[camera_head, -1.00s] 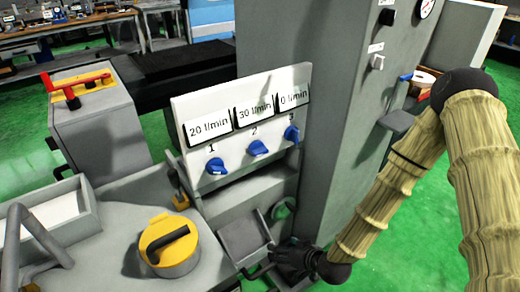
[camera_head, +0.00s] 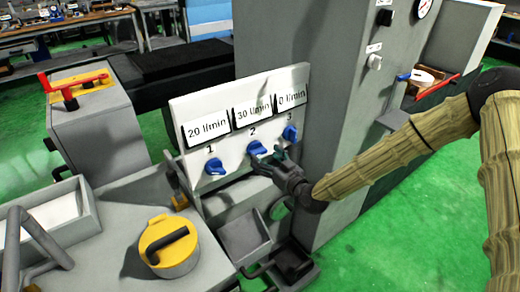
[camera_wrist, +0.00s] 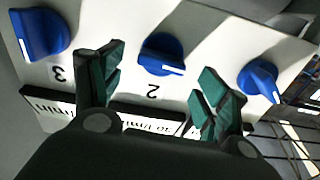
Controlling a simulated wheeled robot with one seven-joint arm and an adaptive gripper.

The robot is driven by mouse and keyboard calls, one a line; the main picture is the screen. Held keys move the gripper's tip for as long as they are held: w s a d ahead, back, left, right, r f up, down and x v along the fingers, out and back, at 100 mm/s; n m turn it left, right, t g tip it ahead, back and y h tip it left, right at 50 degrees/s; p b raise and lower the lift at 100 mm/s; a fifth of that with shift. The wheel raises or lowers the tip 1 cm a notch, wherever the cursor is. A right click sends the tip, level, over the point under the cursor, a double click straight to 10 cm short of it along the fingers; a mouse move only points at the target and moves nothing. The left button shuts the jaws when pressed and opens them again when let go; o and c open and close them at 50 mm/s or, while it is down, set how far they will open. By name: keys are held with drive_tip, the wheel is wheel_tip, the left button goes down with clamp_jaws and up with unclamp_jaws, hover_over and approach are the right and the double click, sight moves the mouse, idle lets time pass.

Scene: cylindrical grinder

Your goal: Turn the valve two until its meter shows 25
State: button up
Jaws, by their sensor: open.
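Valve two (camera_head: 256,148) is a blue knob on a white panel (camera_head: 228,160), between valve one (camera_head: 214,167) and valve three (camera_head: 290,133). Its meter (camera_head: 253,111) reads 30 l/min. The meter of valve one (camera_head: 207,130) reads 20 l/min and that of valve three (camera_head: 291,96) reads 0 l/min. My gripper (camera_head: 270,155) is just right of and below valve two in the head view. In the wrist view my open gripper (camera_wrist: 158,82) has its green fingers on either side of valve two (camera_wrist: 161,55), seen upside down. I cannot tell whether they touch it.
A grey cabinet (camera_head: 335,120) stands right of the panel, close to my arm. Below the panel is a grey tray (camera_head: 243,238). A yellow-lidded container (camera_head: 168,245) stands on the grey surface at the lower left.

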sight(261, 153)
drive_tip(key=shift+p+x, duration=0.4)
drive_tip(key=shift+x, duration=2.1)
drive_tip(key=c, duration=1)
